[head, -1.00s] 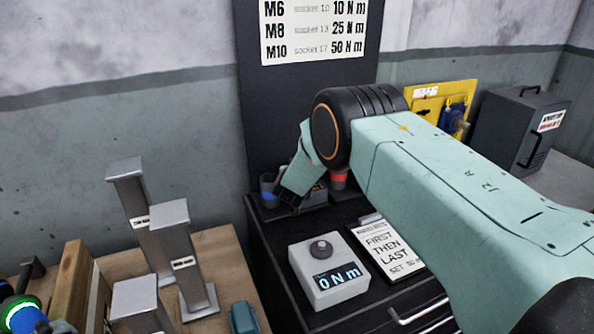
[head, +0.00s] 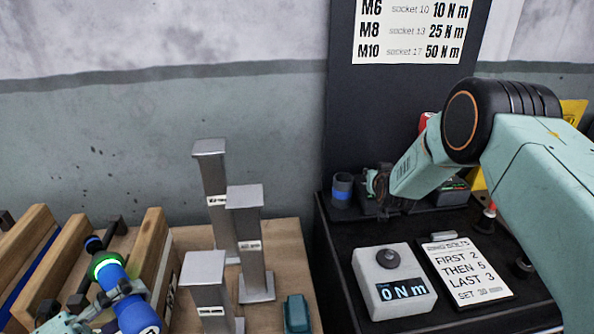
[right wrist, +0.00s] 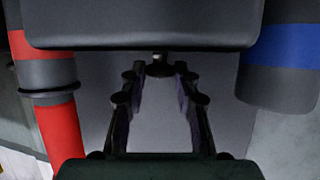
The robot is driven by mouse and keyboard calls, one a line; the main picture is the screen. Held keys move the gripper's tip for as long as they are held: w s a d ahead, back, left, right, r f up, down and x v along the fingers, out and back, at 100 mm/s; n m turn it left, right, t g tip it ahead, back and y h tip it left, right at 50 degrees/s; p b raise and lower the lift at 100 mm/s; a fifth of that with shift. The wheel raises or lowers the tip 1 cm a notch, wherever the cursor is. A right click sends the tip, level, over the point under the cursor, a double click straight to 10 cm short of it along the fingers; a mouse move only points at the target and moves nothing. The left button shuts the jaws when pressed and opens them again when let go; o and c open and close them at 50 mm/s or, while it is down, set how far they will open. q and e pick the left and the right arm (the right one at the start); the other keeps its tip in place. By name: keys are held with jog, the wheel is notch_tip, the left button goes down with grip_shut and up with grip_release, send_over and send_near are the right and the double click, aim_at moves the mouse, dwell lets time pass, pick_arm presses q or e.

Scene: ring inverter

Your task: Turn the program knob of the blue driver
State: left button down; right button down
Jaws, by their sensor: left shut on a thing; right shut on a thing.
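The blue driver (head: 136,312) lies at the lower left of the head view, with a lit green ring and a dark far end. My left gripper (head: 122,290) is closed around it, partly cut off by the bottom edge. I cannot pick out its program knob.
A blue-banded socket (head: 342,188) also shows in the right wrist view (right wrist: 285,50), opposite a red-banded one (right wrist: 45,75). A grey box (head: 395,300) reads 0 N m and has a black knob. Metal posts (head: 247,240) stand between the driver and the dark cabinet. A card (head: 466,268) lies beside the box.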

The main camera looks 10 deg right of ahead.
jog(key=shift+r, duration=0.2)
jog(key=c, duration=1.3)
grip_release()
jog(key=shift+o, duration=1.3)
jog(key=shift+s+a+r, duration=0.1)
jog(key=shift+s, duration=0.05)
jog(key=shift+f, duration=0.2)
jog(key=v, duration=1.1)
jog(key=shift+s+r, duration=0.2)
jog(key=shift+s, duration=0.15)
